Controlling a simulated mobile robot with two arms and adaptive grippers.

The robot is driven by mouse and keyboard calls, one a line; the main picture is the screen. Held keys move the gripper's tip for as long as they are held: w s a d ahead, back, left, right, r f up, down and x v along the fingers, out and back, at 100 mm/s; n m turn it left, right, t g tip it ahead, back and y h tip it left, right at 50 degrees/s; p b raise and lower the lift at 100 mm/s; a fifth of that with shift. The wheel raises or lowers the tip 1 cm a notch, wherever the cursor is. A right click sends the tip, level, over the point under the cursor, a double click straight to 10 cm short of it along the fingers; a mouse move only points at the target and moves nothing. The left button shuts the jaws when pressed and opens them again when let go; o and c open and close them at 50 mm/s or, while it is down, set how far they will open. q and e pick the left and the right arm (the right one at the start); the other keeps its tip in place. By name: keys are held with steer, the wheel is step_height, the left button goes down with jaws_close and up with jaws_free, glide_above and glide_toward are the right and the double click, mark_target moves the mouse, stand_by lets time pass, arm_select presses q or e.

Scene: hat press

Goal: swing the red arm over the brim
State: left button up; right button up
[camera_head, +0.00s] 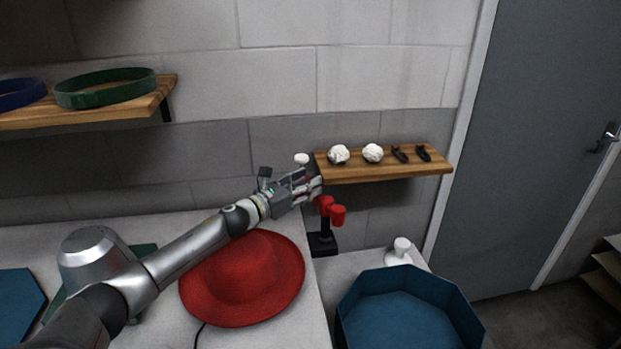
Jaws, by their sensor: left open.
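The red hat (258,290) with its wide brim lies on the white counter, partly covered by my left arm. The red arm (337,214) stands just beyond the brim's right side, on a black post and base (323,243). It sits to the right of the brim, not over it. My left gripper (314,187) is open, above and slightly left of the red arm's top. I cannot tell whether a finger touches it. My right gripper is not in view.
A wooden shelf (385,172) with white balls and dark small items hangs behind the gripper. A blue octagonal box (405,310) stands at the lower right, near a white knob-like object (401,248). Another shelf (140,105) at upper left holds a green band (105,98).

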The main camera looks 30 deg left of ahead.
arm_select(q)
steer(key=shift+x, duration=0.85)
jaws_close()
